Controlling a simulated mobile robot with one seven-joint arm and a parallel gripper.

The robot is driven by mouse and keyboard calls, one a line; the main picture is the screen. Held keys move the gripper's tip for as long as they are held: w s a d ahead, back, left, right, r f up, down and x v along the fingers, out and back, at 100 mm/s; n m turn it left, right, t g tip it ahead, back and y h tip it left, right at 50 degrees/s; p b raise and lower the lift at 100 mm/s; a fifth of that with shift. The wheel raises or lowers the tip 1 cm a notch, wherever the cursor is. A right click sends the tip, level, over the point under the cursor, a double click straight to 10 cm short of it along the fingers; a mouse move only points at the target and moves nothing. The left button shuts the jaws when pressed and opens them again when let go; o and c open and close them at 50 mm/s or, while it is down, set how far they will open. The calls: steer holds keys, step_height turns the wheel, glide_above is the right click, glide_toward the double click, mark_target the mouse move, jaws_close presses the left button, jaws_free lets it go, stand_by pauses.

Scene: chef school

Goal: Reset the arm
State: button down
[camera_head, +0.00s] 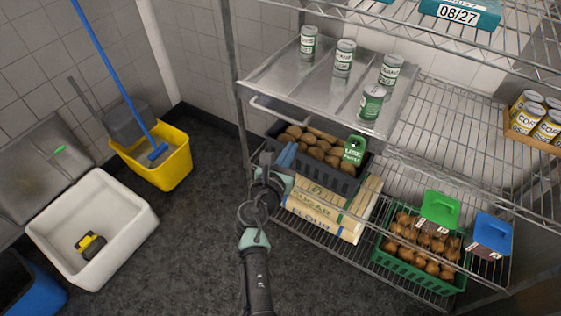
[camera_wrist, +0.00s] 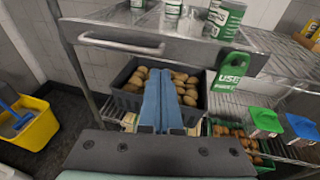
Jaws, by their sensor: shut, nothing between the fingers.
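My gripper (camera_head: 287,155) is in front of the wire shelf rack, with its blue fingers close to the dark crate of potatoes (camera_head: 345,178). In the wrist view, the fingers of my gripper (camera_wrist: 160,75) lie side by side, shut with nothing between them. They overlap the crate (camera_wrist: 131,101) in that view; I cannot tell whether they touch it. My arm reaches up from the bottom middle of the head view and is bent.
A metal tray (camera_head: 270,82) with several cans and a front handle (camera_wrist: 122,44) is above the crate. Flour bags (camera_head: 320,212) and a green crate (camera_head: 405,272) are lower. A yellow mop bucket (camera_head: 172,172) and white sink (camera_head: 120,240) stand left. Floor between is clear.

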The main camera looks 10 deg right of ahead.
steer(key=f+v, duration=0.1)
steer(key=v, duration=0.4)
step_height(320, 180, up, 31)
steer(key=w+m+t+y, duration=0.1)
steer(key=m+t, duration=0.4)
steer(key=m, duration=1.2)
steer(key=s+a+r+m+t+y, duration=0.2)
steer(key=s+r+m, duration=0.4)
steer(key=s+r, duration=0.4)
steer(key=s+a+r+m+t+y, duration=0.3)
steer(key=s+r+m+t, duration=0.3)
steer(key=r, duration=1.2)
steer(key=s+m+y, duration=0.1)
steer(key=s, duration=0.3)
steer(key=shift+a+m+p, duration=0.3)
steer(key=shift+a+p, duration=0.05)
steer(key=shift+r, duration=0.1)
